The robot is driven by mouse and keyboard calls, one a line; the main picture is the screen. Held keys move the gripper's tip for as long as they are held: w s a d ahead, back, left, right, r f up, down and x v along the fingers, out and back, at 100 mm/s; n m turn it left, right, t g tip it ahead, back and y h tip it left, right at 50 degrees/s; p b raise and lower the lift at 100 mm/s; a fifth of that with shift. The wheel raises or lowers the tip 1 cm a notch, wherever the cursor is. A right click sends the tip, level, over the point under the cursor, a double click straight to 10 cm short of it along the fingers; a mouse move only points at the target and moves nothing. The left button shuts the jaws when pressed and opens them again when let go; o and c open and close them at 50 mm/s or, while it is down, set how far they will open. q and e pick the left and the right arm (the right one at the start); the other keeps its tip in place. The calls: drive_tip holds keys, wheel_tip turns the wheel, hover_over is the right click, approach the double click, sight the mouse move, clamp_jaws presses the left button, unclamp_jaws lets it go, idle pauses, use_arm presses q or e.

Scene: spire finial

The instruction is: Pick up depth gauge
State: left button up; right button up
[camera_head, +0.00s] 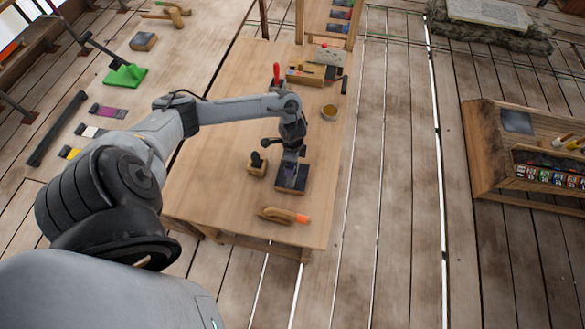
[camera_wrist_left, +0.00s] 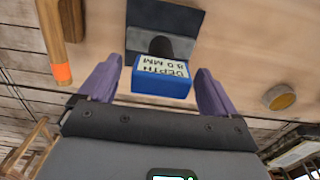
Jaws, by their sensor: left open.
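The depth gauge (camera_wrist_left: 163,78) shows in the left wrist view as a blue block with a white label reading "DEPTH 8.0 MM". A dark round part is behind it, over a dark pad (camera_wrist_left: 182,18). My left gripper (camera_wrist_left: 158,88) is open, with one purple finger on each side of the gauge and a gap on both sides. In the head view my left gripper (camera_head: 290,172) is low over the dark pad (camera_head: 303,187) on the wooden table and largely hides the gauge. My right gripper is not in view.
A wooden tool with an orange tip (camera_head: 283,215) lies near the table's front edge. A wooden block with a black knob (camera_head: 257,167) stands left of the pad. A round yellow tin (camera_head: 329,112) and a wooden box (camera_head: 306,74) are farther back. The table's left part (camera_head: 205,175) is clear.

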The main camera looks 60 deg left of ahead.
use_arm(q)
drive_tip(key=shift+f, duration=0.65)
drive_tip(key=c, duration=1.2)
drive_tip(key=shift+o, duration=0.2)
drive_tip(key=shift+r, duration=0.2)
